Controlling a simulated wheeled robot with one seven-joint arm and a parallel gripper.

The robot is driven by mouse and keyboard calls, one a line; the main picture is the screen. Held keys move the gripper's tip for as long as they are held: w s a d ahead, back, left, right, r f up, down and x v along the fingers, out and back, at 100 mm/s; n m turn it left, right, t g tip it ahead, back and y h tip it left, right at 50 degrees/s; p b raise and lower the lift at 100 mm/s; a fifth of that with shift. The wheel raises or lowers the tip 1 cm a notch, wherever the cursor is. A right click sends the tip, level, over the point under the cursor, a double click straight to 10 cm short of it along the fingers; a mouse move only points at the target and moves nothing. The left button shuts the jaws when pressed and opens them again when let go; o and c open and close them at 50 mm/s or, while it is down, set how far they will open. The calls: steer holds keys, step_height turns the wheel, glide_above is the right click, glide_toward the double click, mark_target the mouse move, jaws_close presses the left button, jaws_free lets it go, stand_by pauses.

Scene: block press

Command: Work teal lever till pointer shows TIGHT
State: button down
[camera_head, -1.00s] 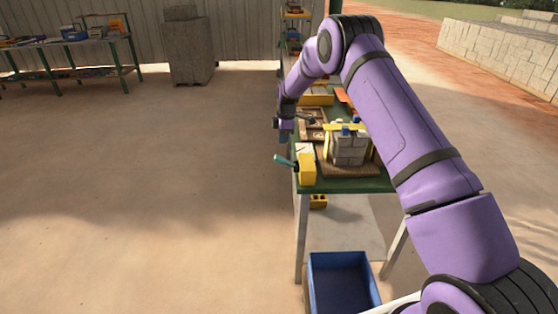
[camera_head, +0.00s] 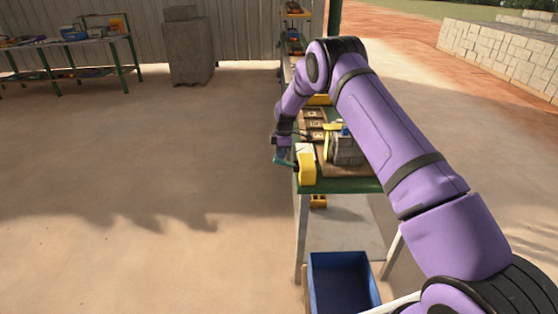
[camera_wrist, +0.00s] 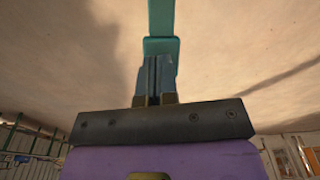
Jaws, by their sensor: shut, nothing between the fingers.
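The teal lever (camera_head: 284,163) sticks out to the left from the yellow housing (camera_head: 307,170) at the table's near left corner. My gripper (camera_head: 282,153) is at the lever, just above or against it; I cannot tell if they touch. In the wrist view the teal lever (camera_wrist: 161,18) runs straight ahead past the tips of my gripper (camera_wrist: 157,68), whose fingers are together with nothing held between them. A grey block (camera_head: 348,150) stands in the press beside a yellow upright (camera_head: 329,140). The pointer and its TIGHT mark cannot be made out.
The green-edged table (camera_head: 350,186) carries the press, with wooden trays (camera_head: 313,122) behind it. A blue bin (camera_head: 342,282) stands on the floor in front. The floor left of the table is open. My arm covers the table's right side.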

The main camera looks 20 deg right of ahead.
mark_target(289, 162)
steer(key=shift+f, duration=0.2)
steer(key=shift+s+f, duration=0.1)
steer(key=shift+f, duration=2.05)
steer(key=shift+d, duration=0.15)
steer(key=d, duration=0.1)
steer(key=d+r, duration=0.1)
steer(key=d, duration=0.1)
steer(key=shift+s, duration=0.1)
steer(key=shift+r, duration=0.1)
step_height(289, 162, up, 11)
steer(key=d, duration=0.1)
